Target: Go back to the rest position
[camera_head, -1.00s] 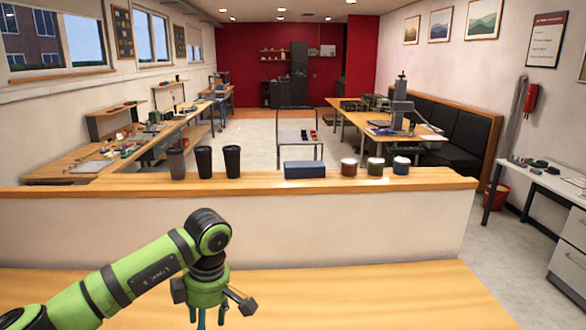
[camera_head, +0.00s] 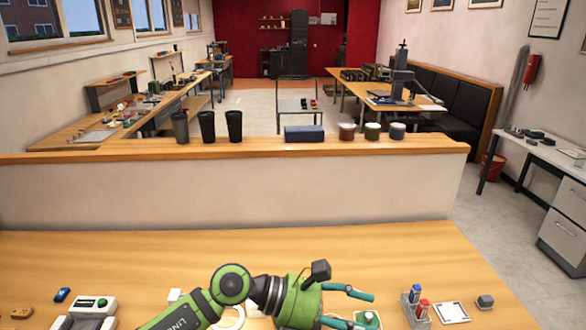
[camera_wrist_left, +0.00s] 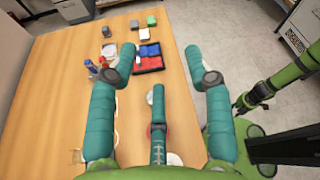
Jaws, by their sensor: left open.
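My left gripper (camera_head: 358,308) is over the front wooden table in the head view, with my green arm coming in from the lower left. Its teal fingers point right and are spread apart, with nothing between them. The left wrist view shows the same open fingers (camera_wrist_left: 165,85) above the table, with no object held. A green arm part of mine shows at the right of that view.
Red and blue bottles (camera_head: 418,300), a white card (camera_head: 451,312) and a grey block (camera_head: 485,301) are at right. A black tray (camera_wrist_left: 149,68) holds blue and red pieces. Cups (camera_head: 207,126) line the ledge behind.

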